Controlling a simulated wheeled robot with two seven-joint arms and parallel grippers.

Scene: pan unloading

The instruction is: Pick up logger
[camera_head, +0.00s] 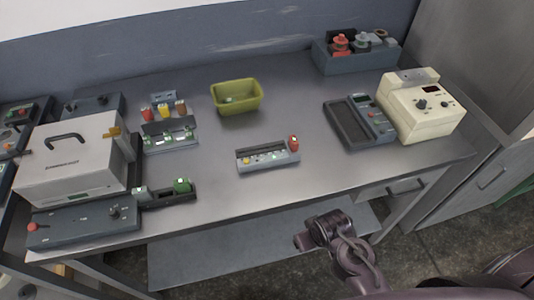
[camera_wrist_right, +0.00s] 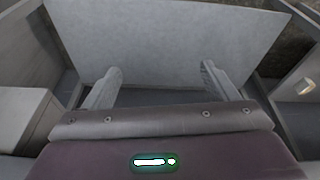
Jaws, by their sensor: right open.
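Which thing is the logger I cannot tell for certain. Small devices stand on the grey metal table (camera_head: 330,190): a red upright piece (camera_head: 293,143) at the end of a grey module (camera_head: 262,158), a green block (camera_head: 182,185) on a dark base at the left, and a small item (camera_head: 230,99) in the olive bin (camera_head: 236,96). My right gripper (camera_wrist_right: 162,82) is open and empty in the wrist view, facing a plain grey panel. In the head view my right arm is beyond the table's front edge, apart from everything on it. My left gripper is out of view.
A white case (camera_head: 75,160) stands at the left. A cream instrument (camera_head: 420,105) and a dark tray unit (camera_head: 360,122) stand at the right, with a grey box of red parts (camera_head: 355,50) behind. A drawer handle (camera_head: 408,187) juts out in front. The table's front middle is clear.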

